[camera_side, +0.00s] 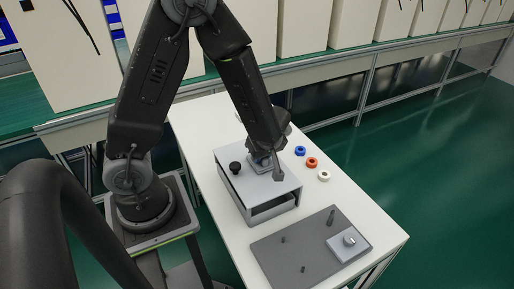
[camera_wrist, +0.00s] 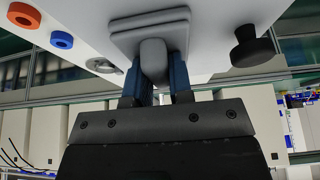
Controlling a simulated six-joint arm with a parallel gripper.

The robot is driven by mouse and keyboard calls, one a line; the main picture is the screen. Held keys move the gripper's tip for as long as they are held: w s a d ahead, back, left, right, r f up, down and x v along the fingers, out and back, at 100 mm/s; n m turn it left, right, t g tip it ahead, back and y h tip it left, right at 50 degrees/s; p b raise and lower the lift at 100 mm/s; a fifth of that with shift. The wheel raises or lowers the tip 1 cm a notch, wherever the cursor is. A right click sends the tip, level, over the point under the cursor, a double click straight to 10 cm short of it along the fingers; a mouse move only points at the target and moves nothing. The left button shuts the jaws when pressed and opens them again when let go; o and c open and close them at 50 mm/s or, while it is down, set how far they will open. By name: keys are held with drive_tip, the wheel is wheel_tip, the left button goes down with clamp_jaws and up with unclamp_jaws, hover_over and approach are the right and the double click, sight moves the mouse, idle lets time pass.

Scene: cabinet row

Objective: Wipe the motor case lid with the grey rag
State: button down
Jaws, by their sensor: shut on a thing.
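The motor case (camera_side: 285,195) is a light grey box on the white table, with a flat lid (camera_side: 262,188) on top. A black knob (camera_side: 235,167) stands on the lid near its left corner; it also shows in the wrist view (camera_wrist: 252,48). My gripper (camera_side: 264,158) is over the far part of the lid. In the wrist view its blue fingers (camera_wrist: 153,78) are shut on the upright grip of the grey rag (camera_wrist: 128,34), which looks like a flat grey pad. The rag is at or just above the lid; I cannot tell whether it touches. My wrist partly hides it in the side view.
A blue ring (camera_side: 300,151), an orange ring (camera_side: 312,162) and a white ring (camera_side: 323,175) lie right of the case. A dark grey board (camera_side: 290,258) with pegs and a light square block (camera_side: 349,244) with a knob lies nearer the front. A bench with tall cabinets stands behind.

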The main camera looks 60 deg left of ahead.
sight(266, 165)
drive_tip(key=shift+d, duration=2)
drive_tip(key=shift+a, duration=4.15)
wheel_tip(266, 165, up, 8)
drive_tip(key=shift+d, duration=0.15)
